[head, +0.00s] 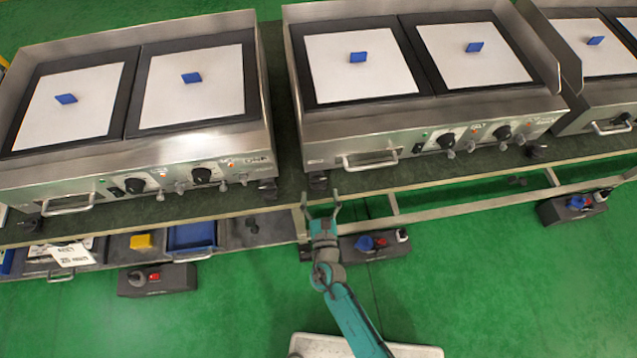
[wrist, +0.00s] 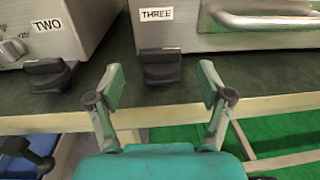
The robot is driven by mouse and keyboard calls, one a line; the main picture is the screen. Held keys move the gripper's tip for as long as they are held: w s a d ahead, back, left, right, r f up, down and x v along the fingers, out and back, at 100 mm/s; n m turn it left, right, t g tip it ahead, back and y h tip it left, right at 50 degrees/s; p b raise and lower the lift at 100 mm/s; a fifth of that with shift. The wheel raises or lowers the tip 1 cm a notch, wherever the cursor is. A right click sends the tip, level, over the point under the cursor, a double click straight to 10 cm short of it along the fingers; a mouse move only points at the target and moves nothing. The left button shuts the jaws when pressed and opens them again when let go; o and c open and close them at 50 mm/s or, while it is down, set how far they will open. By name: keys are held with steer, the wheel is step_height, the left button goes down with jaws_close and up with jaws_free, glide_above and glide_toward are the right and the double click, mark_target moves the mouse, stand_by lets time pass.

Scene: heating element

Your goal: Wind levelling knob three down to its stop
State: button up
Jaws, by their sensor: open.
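Levelling knob three (wrist: 161,68) is a black foot knob under the griddle corner with the white THREE label (wrist: 156,14). It stands on the dark bench top, and in the head view it is a small dark shape (head: 318,182) below the middle griddle's left front corner. My gripper (wrist: 160,85) is open and empty. Its two green finger pads are wide apart, one left and one right of the knob in the picture, nearer the camera and not visibly touching it. In the head view my gripper (head: 320,200) points at the bench edge just before the knob.
A second black knob (wrist: 48,73) under the TWO label (wrist: 46,25) stands to the left. A metal handle (wrist: 265,18) juts out at upper right. The bench's pale front rail (wrist: 270,108) runs below the fingers.

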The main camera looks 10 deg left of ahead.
steer(key=v, duration=0.6)
steer(key=shift+s, duration=0.25)
steer(key=s+d+f+m+g+h, duration=0.2)
steer(key=s+d+f+m+g, duration=0.1)
steer(key=s+d+m, duration=0.65)
steer(key=s+d+r+m+g, duration=0.2)
steer(key=s+d+m, duration=0.6)
steer(key=s+d+r+m, duration=0.1)
steer(key=s+r+m, duration=0.2)
steer(key=r+m, duration=0.4)
steer(key=s+d+r+m+t+h, duration=0.1)
steer(key=s+r+m, duration=0.3)
steer(key=r+m, duration=0.3)
steer(key=s+d+r+m+t, duration=0.1)
steer(key=s+r+m, duration=0.3)
steer(key=r+m, duration=0.3)
steer(key=shift+s+d+r+h, duration=0.25)
steer(key=shift+d+r+h, duration=0.15)
steer(key=shift+r, duration=0.45)
